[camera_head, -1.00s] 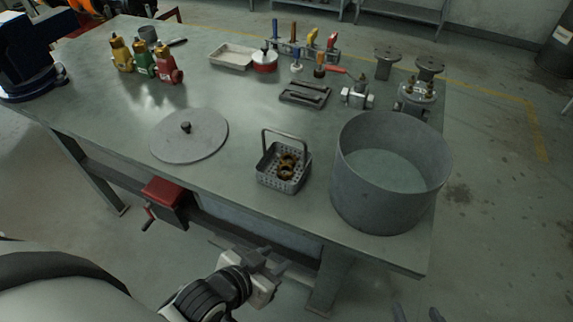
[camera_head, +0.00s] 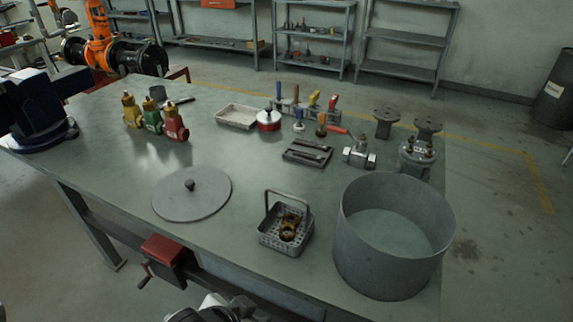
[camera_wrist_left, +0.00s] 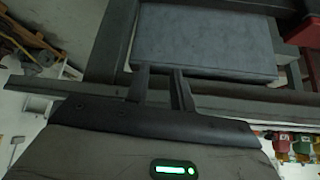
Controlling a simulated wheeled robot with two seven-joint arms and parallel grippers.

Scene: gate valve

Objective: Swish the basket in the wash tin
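The basket (camera_head: 287,232), a small grey perforated one with an upright loop handle, stands on the workbench with brass-coloured ringed parts inside. The wash tin (camera_head: 394,240), a large round grey tub, stands just right of it near the bench's front right corner and holds pale liquid. A round grey lid (camera_head: 192,194) with a dark knob lies left of the basket. My left arm shows at the bottom edge of the head view, below the bench's front edge and apart from the basket. In the left wrist view my left gripper (camera_wrist_left: 160,72) has its fingers apart with nothing between them. My right gripper is out of view.
The workbench (camera_head: 110,165) also carries a blue vise (camera_head: 40,110), coloured valves (camera_head: 153,115), a pale tray (camera_head: 237,116), a dark tool tray (camera_head: 307,152) and metal valve parts (camera_head: 415,155). A red-topped crank box (camera_head: 165,250) juts from the bench front. Bench space around the basket is clear.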

